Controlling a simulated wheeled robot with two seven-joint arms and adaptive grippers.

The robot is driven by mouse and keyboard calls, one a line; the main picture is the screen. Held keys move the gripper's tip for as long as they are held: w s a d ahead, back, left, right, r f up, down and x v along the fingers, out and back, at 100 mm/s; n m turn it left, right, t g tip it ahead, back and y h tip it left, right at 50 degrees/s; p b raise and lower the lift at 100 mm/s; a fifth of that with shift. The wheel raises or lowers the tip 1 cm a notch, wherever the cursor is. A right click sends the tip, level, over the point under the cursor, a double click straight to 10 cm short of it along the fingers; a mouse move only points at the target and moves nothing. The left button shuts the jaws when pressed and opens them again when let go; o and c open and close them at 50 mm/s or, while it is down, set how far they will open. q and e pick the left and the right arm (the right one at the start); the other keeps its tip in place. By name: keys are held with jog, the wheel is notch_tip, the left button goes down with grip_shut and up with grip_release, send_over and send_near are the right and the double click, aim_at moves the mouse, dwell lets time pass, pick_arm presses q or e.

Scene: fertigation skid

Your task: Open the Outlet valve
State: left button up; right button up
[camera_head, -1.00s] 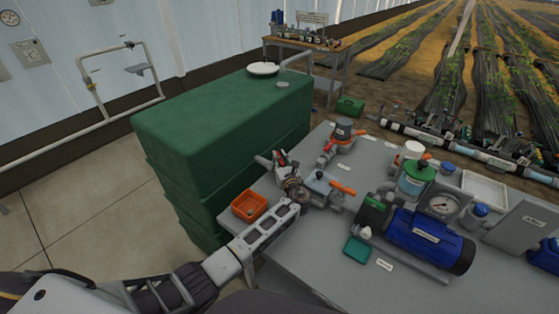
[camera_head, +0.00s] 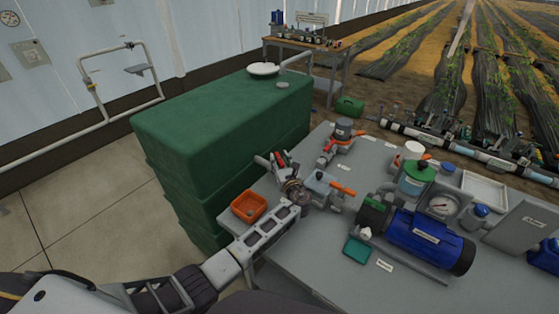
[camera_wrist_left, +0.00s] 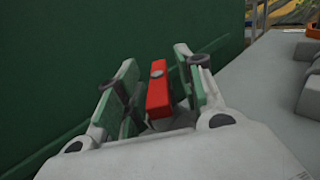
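A red valve handle (camera_wrist_left: 157,92) stands between the two fingers of my left gripper (camera_wrist_left: 155,85) in the left wrist view. The fingers are open on either side of it, with a gap showing on the right side. In the head view my left gripper (camera_head: 272,161) is beside the green tank, at the table's left edge. The red handle (camera_head: 282,158) shows only partly there; the gripper hides the valve body. I cannot read a label that names this valve as the outlet. My right gripper is not in view.
The green tank (camera_head: 215,115) stands close on the left. An orange tray (camera_head: 248,207) lies near my wrist. An orange-handled valve (camera_head: 342,188), another valve with a red handle (camera_head: 328,149) and a blue pump (camera_head: 430,240) are to the right on the grey table (camera_head: 310,255).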

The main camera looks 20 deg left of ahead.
pick_arm(q)
jog(key=v, duration=1.1)
jog(key=shift+s, duration=0.15)
jog(key=shift+d+r, duration=0.1)
jog(key=shift+r, duration=0.15)
